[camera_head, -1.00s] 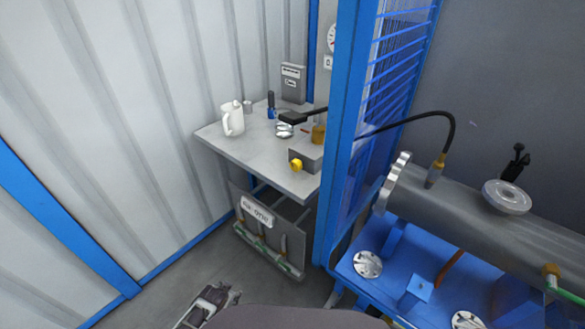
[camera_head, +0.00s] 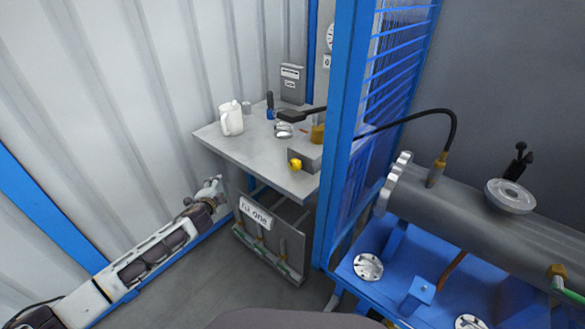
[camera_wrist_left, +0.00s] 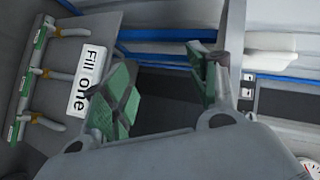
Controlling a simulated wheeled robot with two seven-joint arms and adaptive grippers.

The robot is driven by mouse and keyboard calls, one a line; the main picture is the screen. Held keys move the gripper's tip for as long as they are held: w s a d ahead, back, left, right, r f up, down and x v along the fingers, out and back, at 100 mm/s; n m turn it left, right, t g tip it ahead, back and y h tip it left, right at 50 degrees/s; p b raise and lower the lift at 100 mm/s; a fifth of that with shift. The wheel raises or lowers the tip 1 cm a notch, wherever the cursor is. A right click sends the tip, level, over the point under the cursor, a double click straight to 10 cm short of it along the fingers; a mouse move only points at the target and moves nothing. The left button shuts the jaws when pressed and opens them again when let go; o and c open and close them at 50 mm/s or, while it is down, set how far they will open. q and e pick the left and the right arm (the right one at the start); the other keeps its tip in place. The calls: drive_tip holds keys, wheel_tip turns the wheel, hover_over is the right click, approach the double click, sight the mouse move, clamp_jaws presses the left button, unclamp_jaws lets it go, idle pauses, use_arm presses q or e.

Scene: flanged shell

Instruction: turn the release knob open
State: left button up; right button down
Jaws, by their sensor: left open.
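A yellow knob (camera_head: 295,165) sticks out of the front of a small grey box (camera_head: 310,158) at the front right edge of the grey table (camera_head: 262,160). A black knob-like fitting (camera_head: 518,160) also stands on the grey shell at the right; no label shows which is the release knob. My left gripper (camera_head: 217,187) is below the table's left side, left of and lower than the yellow knob, apart from it. In the left wrist view my left gripper (camera_wrist_left: 160,92) is open, with green pads and nothing between them. My right gripper is not in view.
A panel marked "Fill one" (camera_head: 255,211) hangs below the table, beside my left gripper. A white jug (camera_head: 231,120) stands on the table. A blue post and mesh guard (camera_head: 345,130) separates the table from the flanged shell (camera_head: 460,215) on its blue stand.

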use_arm(q)
drive_tip(key=s+d+r+m+t+h, duration=0.2)
drive_tip(key=d+r+m+t+h, duration=0.15)
drive_tip(key=d+r+m, duration=0.6)
drive_tip(key=s+d+r+m+g+h, duration=0.2)
drive_tip(key=s+d+m+h, duration=0.6)
drive_tip(key=m, duration=1.3)
drive_tip(key=s+d+r, duration=0.1)
drive_tip(key=s+d, duration=0.1)
drive_tip(key=d, duration=0.1)
drive_tip(key=shift+r+g+b, duration=0.35)
drive_tip(key=shift+r, duration=0.05)
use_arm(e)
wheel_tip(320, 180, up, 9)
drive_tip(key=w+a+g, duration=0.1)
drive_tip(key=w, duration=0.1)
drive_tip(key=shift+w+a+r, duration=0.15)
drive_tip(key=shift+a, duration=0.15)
use_arm(q)
drive_tip(key=shift+w+d+h, duration=0.1)
drive_tip(key=shift+d+h, duration=0.05)
drive_tip(key=shift+h, duration=0.1)
